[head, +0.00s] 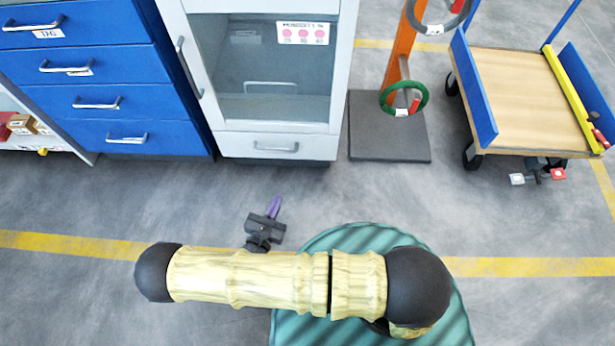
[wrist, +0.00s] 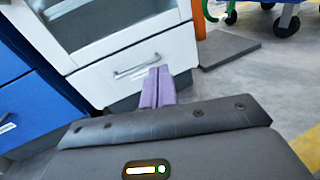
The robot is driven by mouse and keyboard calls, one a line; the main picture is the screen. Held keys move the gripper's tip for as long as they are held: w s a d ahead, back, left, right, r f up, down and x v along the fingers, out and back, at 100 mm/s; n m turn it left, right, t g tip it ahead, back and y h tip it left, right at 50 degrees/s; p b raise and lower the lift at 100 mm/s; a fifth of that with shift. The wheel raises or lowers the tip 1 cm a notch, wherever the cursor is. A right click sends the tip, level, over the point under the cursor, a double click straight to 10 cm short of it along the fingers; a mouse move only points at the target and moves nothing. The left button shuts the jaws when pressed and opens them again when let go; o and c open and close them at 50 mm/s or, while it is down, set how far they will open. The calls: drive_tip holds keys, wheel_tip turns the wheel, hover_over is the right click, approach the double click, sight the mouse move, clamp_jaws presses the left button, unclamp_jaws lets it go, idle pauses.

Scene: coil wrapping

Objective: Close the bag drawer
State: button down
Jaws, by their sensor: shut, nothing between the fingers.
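No drawer carries a readable bag label, so I cannot tell which one is the bag drawer. The white cabinet (head: 345,70) has a lower drawer (head: 233,146) with a bar handle; its front looks flush or nearly so. That white drawer (wrist: 100,82) is also in the wrist view, behind my fingers. The blue drawer cabinet (head: 150,65) to its left has several drawers that look shut; the top one reads TAG. My gripper (head: 277,200) has purple fingers, pressed together and empty. It is over the floor, apart from the white drawer; the fingers also show in the wrist view (wrist: 158,72).
An orange post stand (head: 390,130) with rings is right of the white cabinet. A blue-sided cart (head: 520,95) stands at the far right. Small boxes (head: 25,124) sit on a shelf at the left edge. The grey floor before the cabinets is clear.

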drive_tip(key=w+d+r+m+g+h+p, duration=0.1)
drive_tip(key=d+r+m+g+h+p, duration=0.2)
drive_tip(key=d+r+m+g, duration=0.6)
drive_tip(key=shift+w+d+r+m+g+h, duration=0.2)
drive_tip(key=shift+r+m+g+h, duration=0.7)
drive_tip(key=shift+r+h, duration=0.55)
drive_tip(key=s+d+r+m+g+y, duration=0.1)
drive_tip(key=d+r+m+g+y, duration=0.1)
drive_tip(key=d+r+m+y, duration=0.7)
drive_tip(key=s+d+r+m+g+y, duration=0.1)
drive_tip(key=d+r+m+y, duration=0.3)
drive_tip(key=r+m, duration=0.85)
wheel_tip(320, 180, up, 40)
drive_tip(key=n+h+p, duration=0.1)
drive_tip(key=p, duration=3.8)
drive_tip(key=shift+w+d, duration=0.25)
drive_tip(key=shift+d, duration=0.15)
